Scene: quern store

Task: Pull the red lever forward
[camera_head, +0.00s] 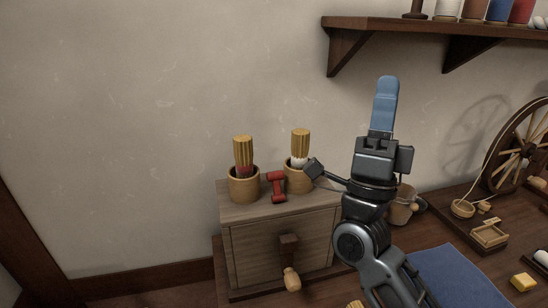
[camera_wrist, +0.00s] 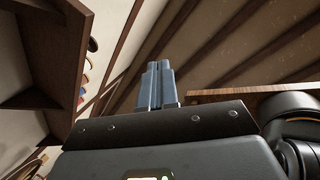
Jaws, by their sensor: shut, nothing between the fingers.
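A small red piece (camera_head: 277,187), shaped like a spool or short handle, is on top of a grey-brown wooden cabinet (camera_head: 280,245). I cannot tell whether it is the red lever. On the cabinet's front, a dark bracket (camera_head: 289,244) carries an arm with a pale wooden knob (camera_head: 291,278); no red shows on it. My gripper (camera_head: 384,90) points up, right of the cabinet and well above it. Its blue fingers are shut with nothing between them, as the wrist view (camera_wrist: 157,85) also shows. It is apart from all these things.
Two wooden cups with brushes (camera_head: 243,183) (camera_head: 298,177) stand on the cabinet beside the red piece. A shelf (camera_head: 400,22) with spools hangs at upper right. A spinning wheel (camera_head: 518,150), small wooden pieces and a blue cloth (camera_head: 450,275) are at right. Bare wall is at left.

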